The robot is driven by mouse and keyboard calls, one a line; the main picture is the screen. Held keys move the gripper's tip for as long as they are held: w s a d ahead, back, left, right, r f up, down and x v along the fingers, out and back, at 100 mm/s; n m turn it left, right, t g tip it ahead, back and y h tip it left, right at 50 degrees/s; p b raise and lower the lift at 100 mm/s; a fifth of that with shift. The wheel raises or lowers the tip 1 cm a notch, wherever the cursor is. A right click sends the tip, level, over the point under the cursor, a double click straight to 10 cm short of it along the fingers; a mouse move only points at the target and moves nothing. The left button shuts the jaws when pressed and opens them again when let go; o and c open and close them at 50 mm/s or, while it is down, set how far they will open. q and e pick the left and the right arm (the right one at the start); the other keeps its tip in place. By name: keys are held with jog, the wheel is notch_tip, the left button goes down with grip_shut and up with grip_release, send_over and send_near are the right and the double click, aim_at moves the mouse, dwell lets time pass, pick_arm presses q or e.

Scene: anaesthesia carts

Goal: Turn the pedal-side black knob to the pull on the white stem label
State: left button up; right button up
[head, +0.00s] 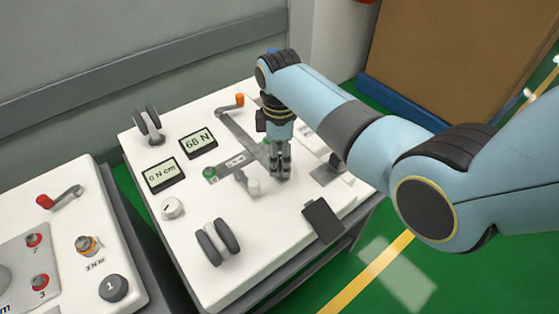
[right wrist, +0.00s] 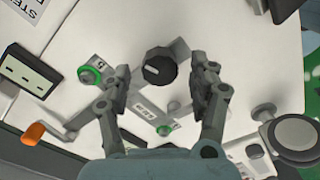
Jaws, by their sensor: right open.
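The black knob (right wrist: 160,67) shows in the right wrist view, round, on a grey strip of the white panel. It lies between and a little beyond the fingertips of my right gripper (right wrist: 164,88). The jaws are open, with a gap on both sides of the knob, and contact cannot be seen. In the head view my right gripper (head: 281,172) points down at the panel and hides the knob. The knob's exact pointing is unclear. My left gripper is out of view.
The white cart top (head: 180,275) carries a black pedal (head: 322,220), an orange-tipped lever (head: 240,99), green-ringed parts (head: 210,173), a white-capped lever (head: 253,186), two displays (head: 198,142) and dark wheels (head: 218,242). A second cart (head: 95,225) stands at the left.

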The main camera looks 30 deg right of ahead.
jog(key=shift+f, duration=0.5)
jog(key=shift+c, duration=0.3)
jog(key=c, duration=1.1)
